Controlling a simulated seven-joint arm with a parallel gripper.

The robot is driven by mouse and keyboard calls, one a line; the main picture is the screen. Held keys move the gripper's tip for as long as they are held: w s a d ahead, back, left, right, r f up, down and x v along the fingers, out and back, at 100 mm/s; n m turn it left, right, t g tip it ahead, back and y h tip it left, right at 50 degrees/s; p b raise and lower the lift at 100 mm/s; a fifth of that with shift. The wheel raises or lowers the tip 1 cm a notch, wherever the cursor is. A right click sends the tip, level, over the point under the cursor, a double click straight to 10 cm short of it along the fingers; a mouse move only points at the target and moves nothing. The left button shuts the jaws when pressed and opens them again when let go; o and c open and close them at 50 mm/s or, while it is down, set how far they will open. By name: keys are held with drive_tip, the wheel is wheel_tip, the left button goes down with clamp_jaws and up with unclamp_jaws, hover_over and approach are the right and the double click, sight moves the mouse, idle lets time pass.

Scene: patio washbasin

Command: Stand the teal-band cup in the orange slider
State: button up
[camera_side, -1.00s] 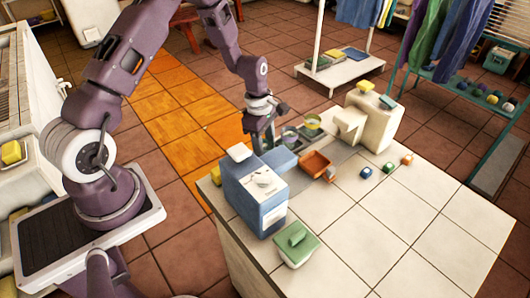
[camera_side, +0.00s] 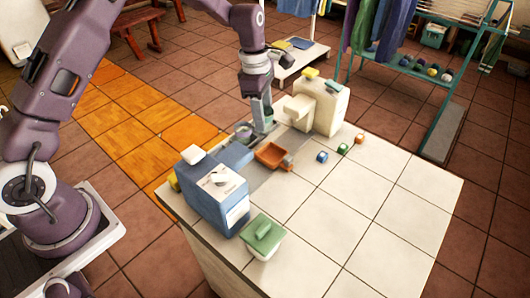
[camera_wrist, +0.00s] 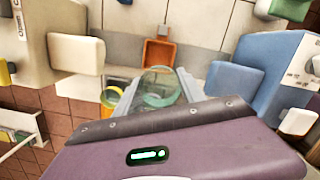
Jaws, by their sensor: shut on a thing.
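The teal-band cup (camera_wrist: 160,88) is clear, with a pale green-teal ring, between the two fingers of my gripper (camera_wrist: 160,93) in the wrist view. My gripper is shut on it. The orange slider (camera_side: 271,154) is an empty-looking open tray just in front of my gripper. In the wrist view the slider (camera_wrist: 158,54) lies beyond the cup, apart from it. The cup's lower part is hidden.
A yellow cup (camera_wrist: 110,96) stands beside my left finger in the wrist view. A cream dispenser (camera_side: 318,106) and a blue dispenser (camera_side: 213,190) flank the slider. A green-lidded box (camera_side: 262,237) is near the front.

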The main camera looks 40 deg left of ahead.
sight(272, 117)
drive_tip(key=shift+w+d+f, duration=0.25)
drive_tip(key=shift+d+f, duration=0.2)
drive_tip(key=shift+d, duration=0.1)
drive_tip(key=shift+w+d+f, duration=0.25)
drive_tip(key=shift+d+f, duration=0.2)
drive_tip(key=shift+d, duration=0.1)
wheel_tip(272, 117, down, 8)
drive_tip(key=shift+f, duration=0.1)
drive_tip(key=o, duration=1.5)
drive_tip(key=shift+c, duration=0.2)
drive_tip(key=r, duration=0.4)
drive_tip(key=a+r, duration=0.1)
drive_tip(key=r, duration=0.7)
drive_tip(key=shift+s+a+r, duration=0.1)
drive_tip(key=shift+s+a, duration=0.1)
drive_tip(key=shift+s, duration=0.05)
